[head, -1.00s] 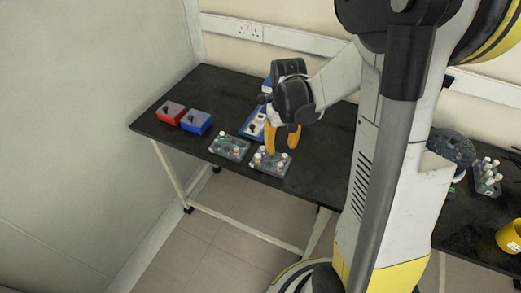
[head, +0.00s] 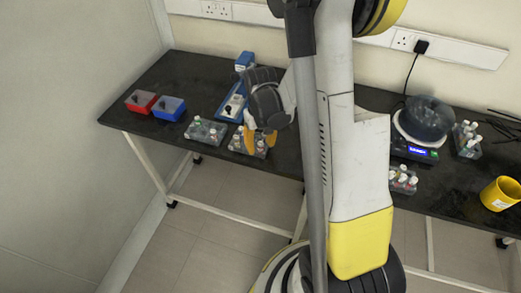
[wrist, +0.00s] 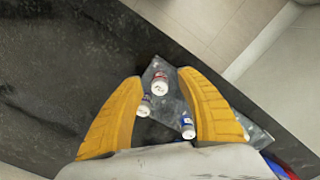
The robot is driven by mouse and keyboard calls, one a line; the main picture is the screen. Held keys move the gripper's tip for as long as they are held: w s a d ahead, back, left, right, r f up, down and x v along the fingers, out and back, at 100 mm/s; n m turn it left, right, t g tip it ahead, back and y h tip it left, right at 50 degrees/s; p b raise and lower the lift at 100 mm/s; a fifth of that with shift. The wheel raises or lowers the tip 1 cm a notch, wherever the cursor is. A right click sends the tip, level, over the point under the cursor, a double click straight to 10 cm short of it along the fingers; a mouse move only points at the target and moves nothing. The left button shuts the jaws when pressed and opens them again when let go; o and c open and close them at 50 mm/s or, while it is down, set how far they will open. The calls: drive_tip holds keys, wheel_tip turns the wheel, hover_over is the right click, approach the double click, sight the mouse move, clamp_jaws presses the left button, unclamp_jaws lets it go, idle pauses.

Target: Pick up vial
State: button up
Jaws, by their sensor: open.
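My gripper (head: 261,140) hangs over the near rack (head: 249,151) on the left part of the dark bench. In the wrist view my yellow fingers (wrist: 162,78) are spread apart, with nothing held. White-capped vials stand in the rack below them. A vial with a red label (wrist: 160,84) shows between the fingertips, another vial (wrist: 144,106) shows beside the left finger, and a blue-labelled vial (wrist: 187,128) shows by the right finger. In the head view the fingers partly hide this rack. I cannot tell which vial is meant.
A second vial rack (head: 205,132) stands just left. Red (head: 140,102) and blue (head: 170,108) boxes lie farther left, and a blue-and-white device (head: 233,104) stands behind. At right are a round-topped machine (head: 424,122), more vial racks (head: 467,139) and a yellow mug (head: 500,194).

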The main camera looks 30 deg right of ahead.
drive_tip(key=shift+r, duration=0.1)
clamp_jaws()
